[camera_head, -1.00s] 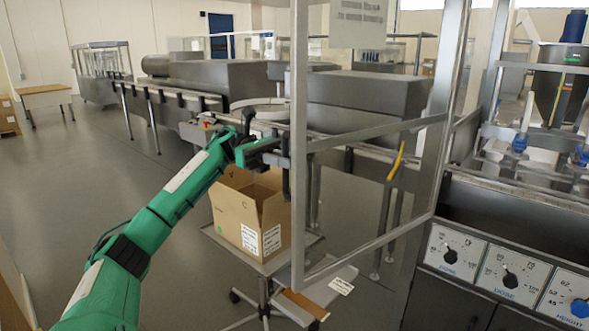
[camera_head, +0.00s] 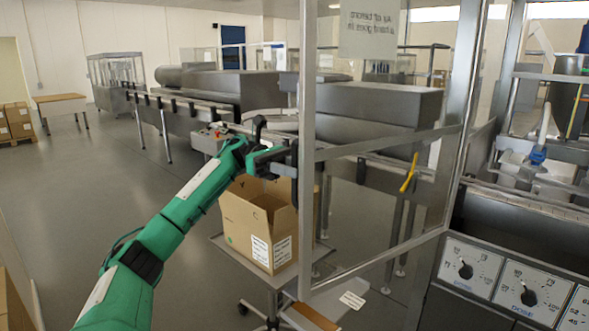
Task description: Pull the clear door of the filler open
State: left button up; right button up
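The clear door (camera_head: 385,195) of the filler is a see-through panel in a grey metal frame with a paper notice near its top. It stands swung out from the machine, its free edge to the left. My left gripper (camera_head: 288,160) is at a dark upright handle on that free edge. Its fingers appear closed around the handle, though the fingertips are partly hidden against it. The filler (camera_head: 530,200), with its hopper and dials, is at the right. My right gripper is not in view.
An open cardboard box (camera_head: 250,215) stands on a small wheeled stand (camera_head: 228,247) just behind and below my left gripper. Grey conveyor machinery (camera_head: 370,103) lies behind the door. The floor at the left is clear.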

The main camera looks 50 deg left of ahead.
pick_arm(q)
jog(key=shift+a, duration=0.15)
